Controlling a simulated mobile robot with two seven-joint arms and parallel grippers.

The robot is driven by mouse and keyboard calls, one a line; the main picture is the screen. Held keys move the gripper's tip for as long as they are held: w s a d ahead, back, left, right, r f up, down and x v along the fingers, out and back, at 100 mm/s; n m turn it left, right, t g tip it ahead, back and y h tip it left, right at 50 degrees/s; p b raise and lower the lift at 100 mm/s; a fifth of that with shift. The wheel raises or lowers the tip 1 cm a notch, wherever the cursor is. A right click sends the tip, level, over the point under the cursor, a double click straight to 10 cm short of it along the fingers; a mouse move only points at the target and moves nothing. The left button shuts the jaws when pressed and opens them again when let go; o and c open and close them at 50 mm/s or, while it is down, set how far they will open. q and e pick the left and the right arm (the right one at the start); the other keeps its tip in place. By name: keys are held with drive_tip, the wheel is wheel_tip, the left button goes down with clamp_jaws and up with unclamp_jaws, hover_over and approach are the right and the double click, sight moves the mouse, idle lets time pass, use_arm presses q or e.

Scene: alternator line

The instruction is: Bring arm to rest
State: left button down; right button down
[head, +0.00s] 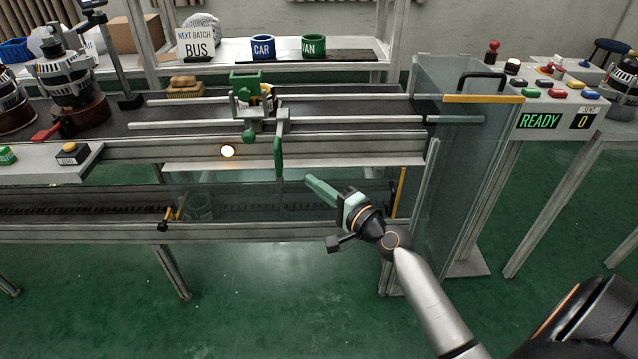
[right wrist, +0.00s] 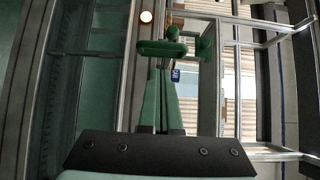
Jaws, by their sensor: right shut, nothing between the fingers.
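My right gripper (head: 309,181) is in front of the conveyor line, below its front rail. Its green fingers are shut with nothing between them, and they point up and to the left. In the right wrist view the fingers (right wrist: 160,72) lie together, with a green handle (right wrist: 163,47) beyond their tips. In the head view that green handle (head: 278,158) hangs from the clamp on the rail, apart from the fingertips. My left gripper is not in view.
The conveyor's front rail (head: 350,149) and a clear guard panel (head: 455,150) stand close to my right arm. A console with a READY display (head: 539,121) is at the right. Alternators (head: 66,80) stand at the left. The green floor (head: 270,300) in front is clear.

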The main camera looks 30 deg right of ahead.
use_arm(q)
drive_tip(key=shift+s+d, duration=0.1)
use_arm(e)
drive_tip(key=shift+s, duration=0.1)
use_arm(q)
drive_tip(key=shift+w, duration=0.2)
